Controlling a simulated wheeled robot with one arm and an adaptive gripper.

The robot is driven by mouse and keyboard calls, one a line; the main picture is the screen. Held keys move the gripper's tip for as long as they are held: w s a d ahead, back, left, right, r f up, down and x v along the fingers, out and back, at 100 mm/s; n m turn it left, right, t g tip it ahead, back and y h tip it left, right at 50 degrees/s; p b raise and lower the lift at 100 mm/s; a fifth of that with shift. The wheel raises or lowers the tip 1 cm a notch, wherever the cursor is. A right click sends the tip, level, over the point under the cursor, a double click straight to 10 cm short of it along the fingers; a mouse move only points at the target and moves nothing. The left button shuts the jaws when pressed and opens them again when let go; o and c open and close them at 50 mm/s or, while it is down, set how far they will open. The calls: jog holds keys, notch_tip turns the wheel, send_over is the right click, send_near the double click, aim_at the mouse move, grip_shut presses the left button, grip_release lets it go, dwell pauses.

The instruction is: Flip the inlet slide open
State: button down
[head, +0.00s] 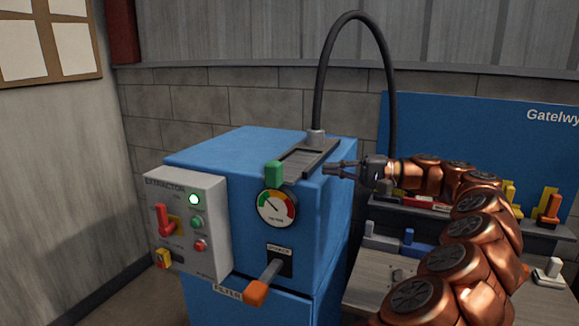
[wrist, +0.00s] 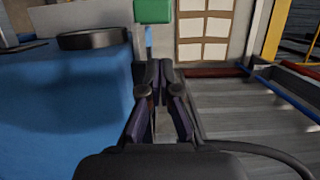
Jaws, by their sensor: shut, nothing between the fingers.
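The inlet slide (head: 308,157) is a grey plate in a frame on top of the blue cabinet, at the foot of the black hose. Its green handle (head: 274,173) stands at the front edge of the cabinet top; the handle also shows at the top of the wrist view (wrist: 153,11). My gripper (head: 328,169) is shut and empty, to the right of the handle near the cabinet's right side. In the wrist view its fingertips (wrist: 160,68) are together, below the handle in the picture and apart from it. I cannot tell how far the slide is open.
The blue cabinet (head: 240,143) carries a gauge (head: 276,208), a lever with an orange grip (head: 256,291) and a grey control box (head: 186,205) with a lit green lamp. The black hose (head: 317,88) arches behind my gripper. A workbench (head: 365,293) with tools stands right.

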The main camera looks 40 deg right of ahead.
aim_at(290, 178)
jog(key=p+x, duration=0.2)
jog(key=x, duration=0.6)
jog(key=shift+w+a+p, duration=0.2)
jog(key=shift+a+p, duration=0.1)
jog(key=shift+p, duration=0.1)
jog(key=shift+w+a, duration=0.45)
jog(key=shift+w, duration=0.05)
jog(key=shift+a, duration=0.1)
